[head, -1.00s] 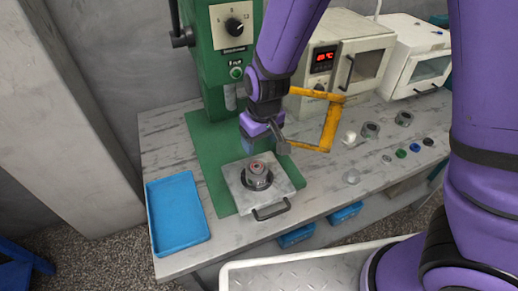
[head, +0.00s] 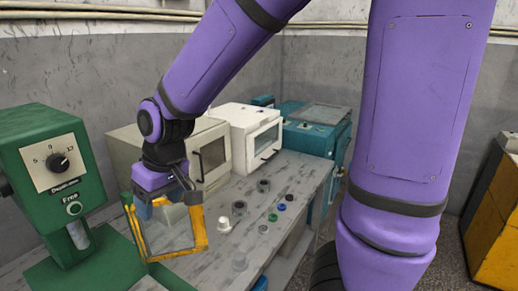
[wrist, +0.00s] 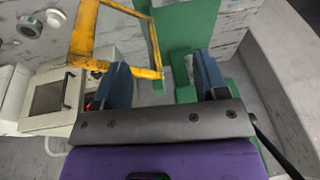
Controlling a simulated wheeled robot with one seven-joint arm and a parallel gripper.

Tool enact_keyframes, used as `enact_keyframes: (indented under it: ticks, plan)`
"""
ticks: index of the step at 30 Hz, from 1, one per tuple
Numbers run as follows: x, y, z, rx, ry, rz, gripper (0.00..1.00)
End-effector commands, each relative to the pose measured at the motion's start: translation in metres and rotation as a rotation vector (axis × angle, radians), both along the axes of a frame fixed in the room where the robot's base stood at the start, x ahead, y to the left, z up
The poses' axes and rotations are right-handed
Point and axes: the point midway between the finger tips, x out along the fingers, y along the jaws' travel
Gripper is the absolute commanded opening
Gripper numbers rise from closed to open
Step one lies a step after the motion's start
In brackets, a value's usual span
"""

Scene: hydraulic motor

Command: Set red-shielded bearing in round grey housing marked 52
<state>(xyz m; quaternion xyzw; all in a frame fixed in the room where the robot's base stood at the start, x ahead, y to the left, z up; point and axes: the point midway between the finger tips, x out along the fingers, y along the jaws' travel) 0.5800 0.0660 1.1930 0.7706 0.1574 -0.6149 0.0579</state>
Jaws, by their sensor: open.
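My gripper (head: 168,208) is at the lower left of the head view, in front of the yellow guard frame (head: 205,248). In the wrist view my gripper (wrist: 160,66) has its two blue fingers wide apart with nothing between them. Two grey round ring-like parts stand on the bench, one farther back (head: 263,185) and one nearer (head: 239,208); no marking 52 can be read on them. No red-shielded bearing can be made out now. The press plate with the red-topped round grey part is outside the head view.
The green press (head: 45,165) stands at left. A white piece (head: 224,225) stands nearby. A cream oven (head: 210,150) and white cabinet (head: 250,135) line the back.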

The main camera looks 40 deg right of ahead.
Motion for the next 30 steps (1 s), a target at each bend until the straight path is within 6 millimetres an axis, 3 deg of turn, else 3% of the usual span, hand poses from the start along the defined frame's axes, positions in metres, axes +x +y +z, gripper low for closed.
enact_keyframes:
  ticks: [1,6,15,22,30]
  plan:
    - [-0.006,-0.013,0.016,0.012,-0.021,-0.024,0.66]
    - [-0.033,-0.051,0.054,0.023,-0.069,-0.091,0.66]
    - [-0.096,-0.107,0.104,-0.005,-0.167,-0.222,0.66]
    - [-0.138,-0.13,0.121,-0.048,-0.222,-0.306,0.66]
    - [-0.151,-0.136,0.124,-0.066,-0.235,-0.334,0.66]
